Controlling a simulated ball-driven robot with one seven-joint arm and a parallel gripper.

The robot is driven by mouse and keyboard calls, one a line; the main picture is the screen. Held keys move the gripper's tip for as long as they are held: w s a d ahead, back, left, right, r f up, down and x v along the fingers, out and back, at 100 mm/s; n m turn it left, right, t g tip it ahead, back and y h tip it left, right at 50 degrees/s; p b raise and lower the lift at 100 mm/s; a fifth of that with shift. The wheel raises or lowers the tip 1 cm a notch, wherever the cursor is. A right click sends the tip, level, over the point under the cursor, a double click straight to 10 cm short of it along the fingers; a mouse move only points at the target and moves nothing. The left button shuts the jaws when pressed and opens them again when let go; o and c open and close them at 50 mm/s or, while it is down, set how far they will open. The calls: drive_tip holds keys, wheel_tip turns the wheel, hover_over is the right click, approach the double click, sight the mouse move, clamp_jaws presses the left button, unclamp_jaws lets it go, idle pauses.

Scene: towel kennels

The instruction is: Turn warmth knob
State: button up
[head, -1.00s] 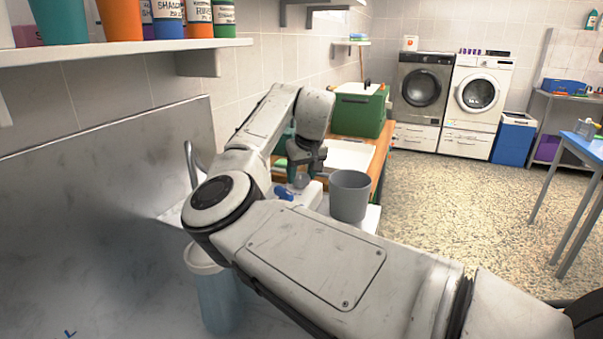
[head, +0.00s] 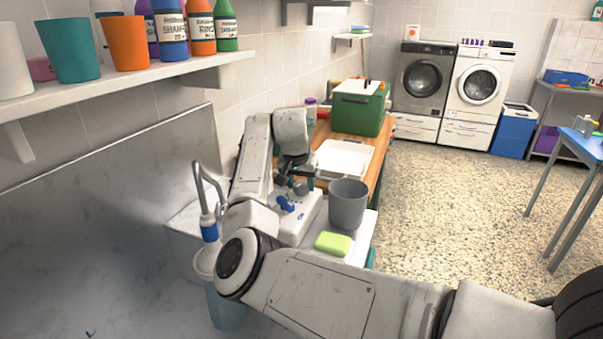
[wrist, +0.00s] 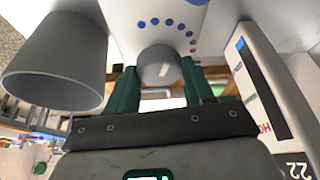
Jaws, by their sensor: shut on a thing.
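The warmth knob (wrist: 158,66) is a round grey knob on a white face, with an arc of blue dots around it. In the wrist view it sits between the two green fingers of my gripper (wrist: 160,80), which are shut on it. Beside it in the wrist view is a white panel (wrist: 262,80) with a dark slot, a blue mark at one end and red "HOT" lettering. In the head view my gripper (head: 293,182) is at the white unit (head: 297,226) on the counter; the fingers there are small and partly hidden by my arm.
A grey bucket (head: 348,204) stands close beside the unit and also shows in the wrist view (wrist: 55,62). A blue-collared tap (head: 208,228) is to the left. A white tray (head: 343,160) and green box (head: 359,110) are behind.

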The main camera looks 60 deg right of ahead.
drive_tip(key=m+g+p, duration=0.1)
drive_tip(key=m+g, duration=0.1)
drive_tip(key=m, duration=0.3)
drive_tip(key=shift+w+m, duration=0.15)
drive_tip(key=shift+m, duration=0.15)
drive_tip(key=m+g, duration=0.1)
drive_tip(key=m, duration=0.1)
drive_tip(key=m+y, duration=0.1)
drive_tip(key=m, duration=0.1)
drive_tip(key=shift+w+d+m+g+b, duration=0.1)
drive_tip(key=shift+m+g+b, duration=0.3)
drive_tip(key=o, duration=1)
drive_tip(key=v, duration=1)
drive_tip(key=shift+w+r+b, duration=0.2)
drive_tip(key=shift+r+b, duration=0.1)
drive_tip(key=shift+b, duration=0.15)
